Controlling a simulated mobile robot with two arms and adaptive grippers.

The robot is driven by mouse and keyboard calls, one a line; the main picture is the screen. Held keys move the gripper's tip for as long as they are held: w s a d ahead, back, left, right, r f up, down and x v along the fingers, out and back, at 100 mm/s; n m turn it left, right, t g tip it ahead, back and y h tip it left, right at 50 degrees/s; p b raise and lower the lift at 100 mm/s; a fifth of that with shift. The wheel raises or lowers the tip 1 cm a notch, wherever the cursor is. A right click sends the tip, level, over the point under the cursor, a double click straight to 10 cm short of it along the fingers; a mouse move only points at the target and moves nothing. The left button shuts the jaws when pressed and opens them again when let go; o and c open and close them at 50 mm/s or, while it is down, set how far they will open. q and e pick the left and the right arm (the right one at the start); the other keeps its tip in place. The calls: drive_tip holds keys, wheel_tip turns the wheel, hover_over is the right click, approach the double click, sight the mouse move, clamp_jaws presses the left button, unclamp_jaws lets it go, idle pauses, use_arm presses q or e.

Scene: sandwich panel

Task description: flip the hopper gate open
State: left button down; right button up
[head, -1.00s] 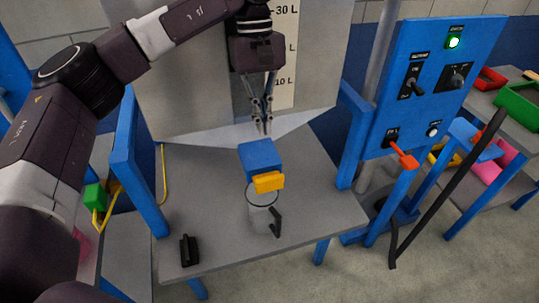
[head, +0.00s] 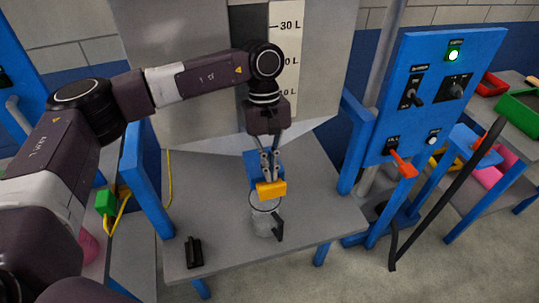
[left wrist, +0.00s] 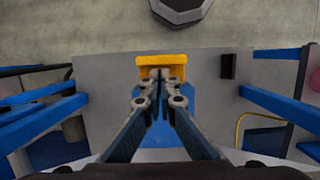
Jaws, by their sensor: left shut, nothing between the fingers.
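The hopper (head: 195,80) is a large grey bin with a litre scale. A blue outlet (head: 250,160) sticks out below it, with a yellow gate flap (head: 272,190) at its front end. My left gripper (head: 268,168) is shut and empty, pointing down at the outlet just behind the yellow flap. In the left wrist view the closed fingertips (left wrist: 160,78) overlap the yellow flap (left wrist: 160,60), with the blue outlet (left wrist: 158,140) beneath. I cannot tell whether they touch. My right gripper is not in view.
A clear jug (head: 264,222) with a dark handle stands on the grey table (head: 215,215) under the flap. A black object (head: 194,252) lies at the table's front left. A blue control panel (head: 440,100) with a green light stands at right. The table's front right is clear.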

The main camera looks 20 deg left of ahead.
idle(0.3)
use_arm(q)
drive_tip(key=shift+s+d+f+b, duration=0.15)
drive_tip(key=shift+s+b, duration=0.1)
drive_tip(key=shift+b, duration=0.05)
drive_tip(key=s+b, duration=0.1)
drive_tip(key=s+d+b, duration=0.2)
drive_tip(key=shift+s+d, duration=0.25)
drive_tip(key=shift+s, duration=0.15)
